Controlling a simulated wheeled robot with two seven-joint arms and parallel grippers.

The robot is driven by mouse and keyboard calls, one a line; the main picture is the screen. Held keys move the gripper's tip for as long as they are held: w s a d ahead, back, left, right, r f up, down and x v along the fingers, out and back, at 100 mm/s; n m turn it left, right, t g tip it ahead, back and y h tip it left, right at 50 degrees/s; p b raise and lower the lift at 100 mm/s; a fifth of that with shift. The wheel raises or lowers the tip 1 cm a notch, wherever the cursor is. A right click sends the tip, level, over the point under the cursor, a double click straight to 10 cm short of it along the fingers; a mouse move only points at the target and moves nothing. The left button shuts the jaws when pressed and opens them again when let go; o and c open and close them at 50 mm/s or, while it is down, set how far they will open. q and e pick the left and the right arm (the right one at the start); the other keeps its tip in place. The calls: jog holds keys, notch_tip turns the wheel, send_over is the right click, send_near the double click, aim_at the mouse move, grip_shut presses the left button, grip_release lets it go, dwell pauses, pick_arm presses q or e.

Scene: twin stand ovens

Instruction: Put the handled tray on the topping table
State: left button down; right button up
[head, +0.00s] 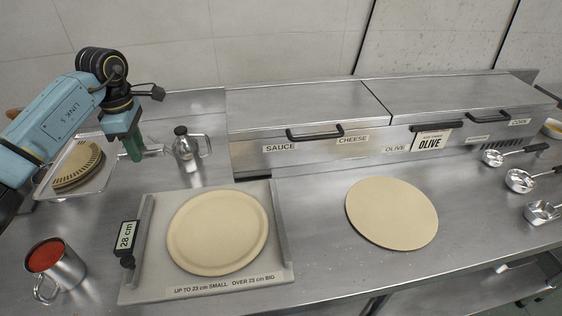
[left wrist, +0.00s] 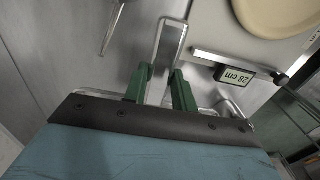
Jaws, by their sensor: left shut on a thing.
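The handled tray (head: 48,188) is a silvery metal tray at the left of the head view, partly hidden by my left arm. A slatted round tan piece (head: 78,167) lies in it. My left gripper (head: 136,152) has green fingers shut on the tray's handle; the metal loop of the handle (left wrist: 180,28) runs out between the fingers in the left wrist view. The topping table (head: 315,270) is the steel counter across the head view. The tray is over or at its left end; I cannot tell whether it touches. My right gripper is out of view.
A gauge board (head: 140,285) marked 23 cm holds a round dough base (head: 218,240). Another base (head: 392,213) lies to its right. A red-filled metal cup (head: 60,272) and a steel bottle (head: 184,145) stand near the tray. Labelled bins (head: 320,100) line the back; measuring cups (head: 519,181) lie right.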

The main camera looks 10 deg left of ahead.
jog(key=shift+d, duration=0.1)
pick_arm(q)
send_over(154, 186)
notch_tip(154, 186, down, 6)
notch_tip(154, 186, down, 4)
jog(key=shift+f, duration=0.1)
jog(key=c, duration=1.4)
grip_release()
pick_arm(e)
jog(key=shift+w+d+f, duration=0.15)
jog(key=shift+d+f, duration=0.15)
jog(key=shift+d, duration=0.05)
pick_arm(q)
notch_tip(154, 186, up, 11)
jog(key=shift+r, duration=0.6)
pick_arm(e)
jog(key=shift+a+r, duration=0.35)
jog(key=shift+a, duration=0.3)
